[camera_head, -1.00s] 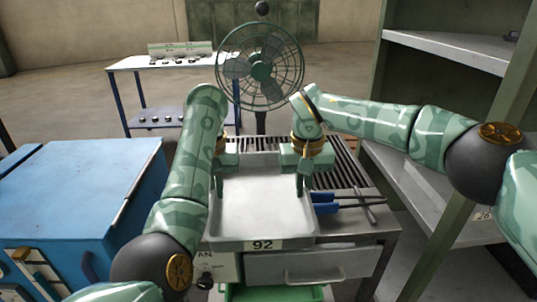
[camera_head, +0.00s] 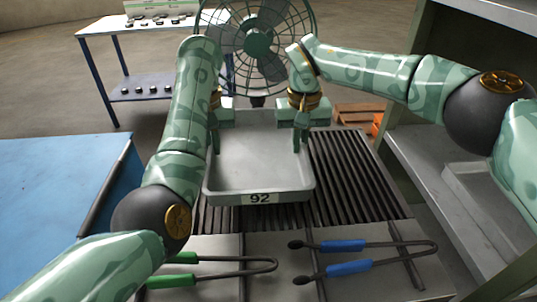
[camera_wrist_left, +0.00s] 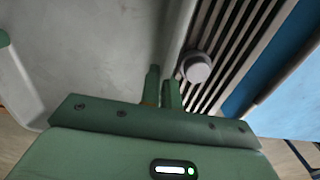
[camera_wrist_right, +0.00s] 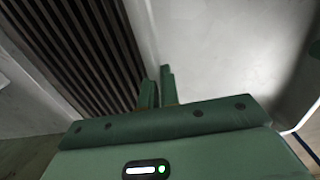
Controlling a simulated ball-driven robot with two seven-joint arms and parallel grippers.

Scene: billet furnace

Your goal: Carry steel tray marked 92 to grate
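The steel tray marked 92 (camera_head: 260,175) is a shallow grey pan, empty and about level, its number plate facing me. It is over the left and middle part of the dark slatted grate (camera_head: 355,180); I cannot tell whether it touches the bars. My left gripper (camera_head: 216,148) is shut on the tray's left wall, and my right gripper (camera_head: 301,147) is shut on its right wall. The left wrist view shows the fingers (camera_wrist_left: 163,90) pinching the tray wall (camera_wrist_left: 90,60). The right wrist view shows the same for the right fingers (camera_wrist_right: 159,90).
Blue-handled tongs (camera_head: 345,246) and green-handled tongs (camera_head: 178,281) lie in front of the grate. A fan (camera_head: 258,40) stands behind. A blue cabinet (camera_head: 60,180) is at left, a metal shelf unit (camera_head: 425,175) at right. The grate's right part is bare.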

